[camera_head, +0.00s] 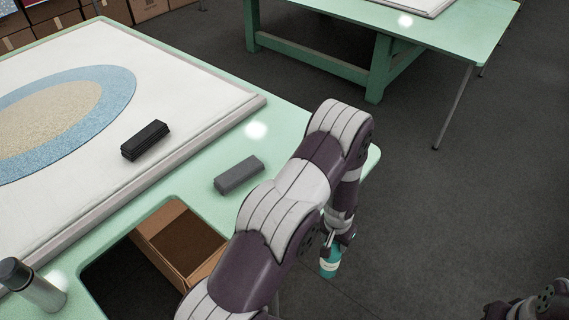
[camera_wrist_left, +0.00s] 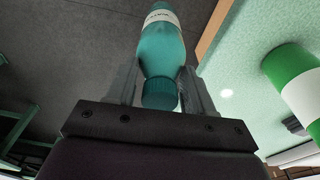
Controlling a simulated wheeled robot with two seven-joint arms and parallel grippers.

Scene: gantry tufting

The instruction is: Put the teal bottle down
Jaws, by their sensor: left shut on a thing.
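The teal bottle (camera_head: 330,262) has a white label and hangs below my left gripper (camera_head: 338,236), out past the edge of the green table (camera_head: 282,128), over the dark floor. In the left wrist view the bottle (camera_wrist_left: 162,52) sits between the two fingers of the left gripper (camera_wrist_left: 160,88), with its ribbed teal cap toward the camera. The gripper is shut on it. Part of the bottle is hidden behind the fingers in the head view. Part of my right arm shows at the lower right of the head view, but its fingers cannot be made out.
A grey block (camera_head: 239,175) lies on the green table; a black block (camera_head: 145,140) lies on the white framed panel (camera_head: 100,50). An open cardboard box (camera_head: 180,250) sits in the table's cutout. A green-and-white cylinder (camera_wrist_left: 295,82) shows in the wrist view.

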